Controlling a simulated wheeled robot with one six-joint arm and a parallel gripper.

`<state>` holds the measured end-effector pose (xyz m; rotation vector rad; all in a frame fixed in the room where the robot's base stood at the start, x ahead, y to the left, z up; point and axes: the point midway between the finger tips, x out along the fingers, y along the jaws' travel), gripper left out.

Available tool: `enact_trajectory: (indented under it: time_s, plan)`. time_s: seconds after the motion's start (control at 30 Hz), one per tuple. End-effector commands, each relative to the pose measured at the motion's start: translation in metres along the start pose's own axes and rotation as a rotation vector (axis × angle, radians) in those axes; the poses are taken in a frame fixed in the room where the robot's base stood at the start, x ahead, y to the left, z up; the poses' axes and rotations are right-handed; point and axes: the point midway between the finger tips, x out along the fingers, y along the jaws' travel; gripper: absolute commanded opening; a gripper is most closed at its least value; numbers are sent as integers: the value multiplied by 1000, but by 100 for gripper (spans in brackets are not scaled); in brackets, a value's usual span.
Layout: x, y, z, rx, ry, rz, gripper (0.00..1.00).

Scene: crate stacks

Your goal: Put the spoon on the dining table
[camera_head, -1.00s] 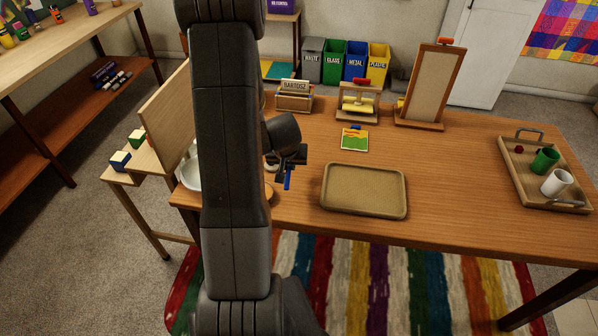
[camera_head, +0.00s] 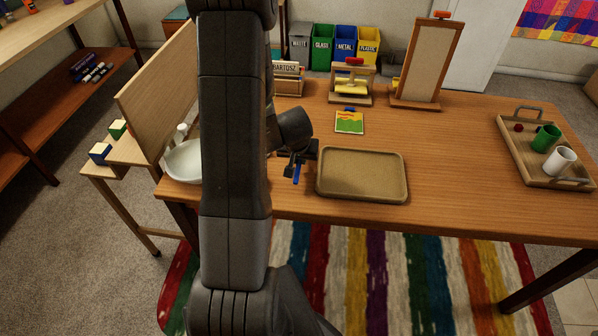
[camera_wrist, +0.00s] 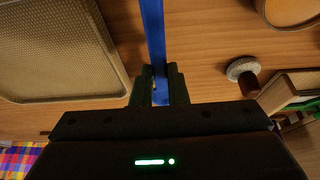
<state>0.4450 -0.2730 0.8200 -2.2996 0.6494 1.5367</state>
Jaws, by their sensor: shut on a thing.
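My gripper (camera_head: 292,166) is shut on a long, narrow blue thing (camera_wrist: 155,35), which looks like the spoon's handle; its far end runs out of the wrist view. A short blue part (camera_head: 297,174) of it shows below my gripper in the head view. The fingers (camera_wrist: 157,72) press on it from both sides in the wrist view. The wooden table (camera_head: 450,160) lies below, and my gripper is over its left part, just left of the tan tray (camera_head: 361,175). I cannot tell the exact height above the table.
A white bowl (camera_head: 184,163) stands at the table's left end, partly behind my arm. A tray with a green cup (camera_head: 546,138) and a white cup (camera_head: 559,161) is at the right. Stands line the back edge. Bare tabletop lies between the two trays.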

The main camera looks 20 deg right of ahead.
Motion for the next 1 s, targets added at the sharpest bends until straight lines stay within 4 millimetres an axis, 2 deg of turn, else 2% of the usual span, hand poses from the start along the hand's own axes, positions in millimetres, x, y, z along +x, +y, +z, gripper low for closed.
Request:
enact_trajectory:
  time_s: [0.37,0.8,0.83,0.93,1.0]
  plan:
    - [34,0,14,0,0,0,0]
    - [37,0,15,0,0,0,0]
    - [37,0,15,-1,0,0,15]
    - [36,0,15,-1,0,0,35]
    - [36,0,15,-1,0,0,35]
